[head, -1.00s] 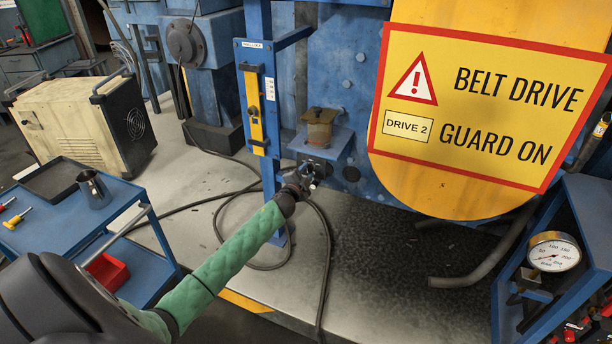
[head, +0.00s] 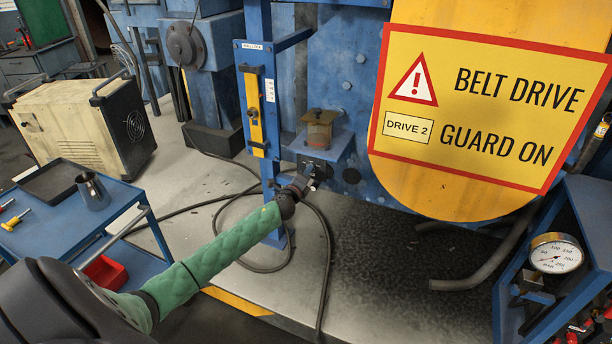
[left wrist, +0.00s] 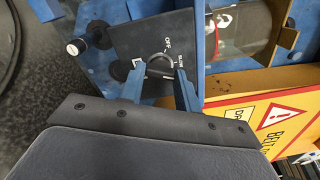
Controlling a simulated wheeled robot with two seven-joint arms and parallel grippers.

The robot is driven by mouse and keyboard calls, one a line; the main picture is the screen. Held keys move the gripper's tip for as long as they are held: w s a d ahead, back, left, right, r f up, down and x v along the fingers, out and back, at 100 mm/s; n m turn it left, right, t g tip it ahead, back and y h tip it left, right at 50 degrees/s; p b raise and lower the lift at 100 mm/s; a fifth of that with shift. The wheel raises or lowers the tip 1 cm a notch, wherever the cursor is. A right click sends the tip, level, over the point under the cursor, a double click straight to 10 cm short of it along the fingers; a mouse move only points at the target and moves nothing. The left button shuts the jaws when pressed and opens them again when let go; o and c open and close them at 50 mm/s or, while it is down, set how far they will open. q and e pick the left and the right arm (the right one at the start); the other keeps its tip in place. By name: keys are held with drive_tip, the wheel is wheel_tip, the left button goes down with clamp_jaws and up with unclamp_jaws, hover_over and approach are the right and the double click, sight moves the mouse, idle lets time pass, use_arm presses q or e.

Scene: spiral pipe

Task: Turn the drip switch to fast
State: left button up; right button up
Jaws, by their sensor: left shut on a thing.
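The drip switch is on a dark plate (left wrist: 150,38) in the left wrist view, with white lettering reading OFF and what looks like SLOW around a pale arc. In the head view the plate (head: 316,168) is small, under the front of a blue bracket below a brassy oil cup (head: 320,128). My left gripper (head: 311,180) reaches it from below left. Its blue fingers (left wrist: 160,92) stand over the dial in the left wrist view, shut on the switch's knob. The knob is mostly hidden, so its setting cannot be read. My right gripper is out of view.
A yellow belt guard (head: 450,190) with a warning sign hangs right of the switch. A blue post with a yellow lever plate (head: 254,112) stands to its left. A blue cart (head: 60,235) is at left, a gauge (head: 556,253) at right. Hoses cross the floor.

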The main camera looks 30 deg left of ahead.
use_arm(q)
drive_tip(key=shift+f+m+p, duration=0.1)
drive_tip(key=shift+m+p, duration=0.5)
drive_tip(key=shift+m, duration=3)
drive_tip(key=o, duration=0.8)
drive_tip(key=shift+o, duration=0.9)
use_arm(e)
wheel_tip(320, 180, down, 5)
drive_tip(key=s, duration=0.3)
use_arm(q)
drive_tip(key=s+d+b, duration=0.1)
drive_tip(key=s+b, duration=0.1)
drive_tip(key=s, duration=0.5)
drive_tip(key=shift+s+d, duration=0.15)
drive_tip(key=shift+s, duration=0.2)
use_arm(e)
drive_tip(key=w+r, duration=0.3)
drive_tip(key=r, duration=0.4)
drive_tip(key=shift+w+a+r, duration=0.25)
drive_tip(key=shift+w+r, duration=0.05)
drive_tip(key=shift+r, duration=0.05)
